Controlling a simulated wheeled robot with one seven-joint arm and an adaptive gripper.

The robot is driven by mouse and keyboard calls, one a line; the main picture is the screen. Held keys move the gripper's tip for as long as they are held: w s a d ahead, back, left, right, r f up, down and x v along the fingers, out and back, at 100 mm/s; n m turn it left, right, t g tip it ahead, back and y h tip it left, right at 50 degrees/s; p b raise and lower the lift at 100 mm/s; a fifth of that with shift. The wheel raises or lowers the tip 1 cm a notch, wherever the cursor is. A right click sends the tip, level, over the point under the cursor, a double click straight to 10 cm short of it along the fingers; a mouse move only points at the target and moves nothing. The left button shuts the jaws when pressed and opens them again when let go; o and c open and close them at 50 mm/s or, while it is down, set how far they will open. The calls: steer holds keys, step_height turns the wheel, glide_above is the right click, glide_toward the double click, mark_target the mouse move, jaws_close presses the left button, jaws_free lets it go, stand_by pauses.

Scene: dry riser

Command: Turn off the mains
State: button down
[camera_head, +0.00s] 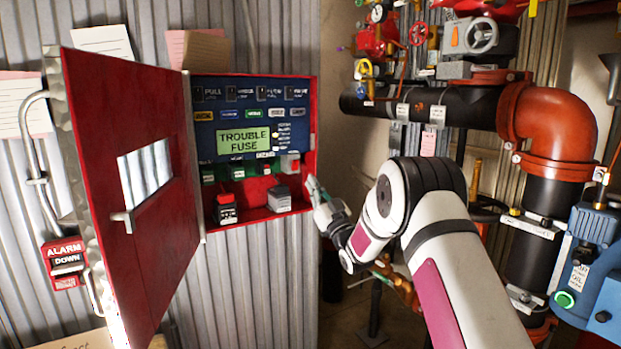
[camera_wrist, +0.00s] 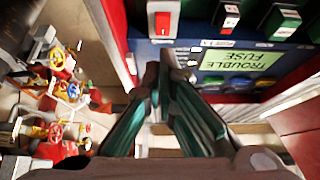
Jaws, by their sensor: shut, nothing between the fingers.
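The red panel cabinet (camera_head: 311,120) stands open, with a blue face and a lit display (camera_head: 244,141) reading "TROUBLE FUSE". Below the display is a row of small modules. The rightmost is a light grey switch (camera_head: 290,163) with a red part; in the wrist view, where the display is upside down, it appears as a white-framed red rocker switch (camera_wrist: 163,19). I cannot read a mains label on it. My gripper (camera_head: 313,184) is at the cabinet's right edge. In the wrist view, my gripper (camera_wrist: 160,62) is shut and empty, its tips just below the red rocker; contact is unclear.
The red cabinet door (camera_head: 130,180) is swung out left. A black box (camera_head: 227,208) and a grey box (camera_head: 279,199) sit on the cabinet floor. An alarm box (camera_head: 65,264) is at far left. Pipes with valves (camera_head: 481,36) and a blue pump (camera_head: 590,262) stand right.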

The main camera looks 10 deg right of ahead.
steer(key=v, duration=0.3)
steer(key=f+v, duration=0.1)
steer(key=v, duration=0.1)
steer(key=shift+f, duration=0.15)
steer(key=shift+w, duration=0.1)
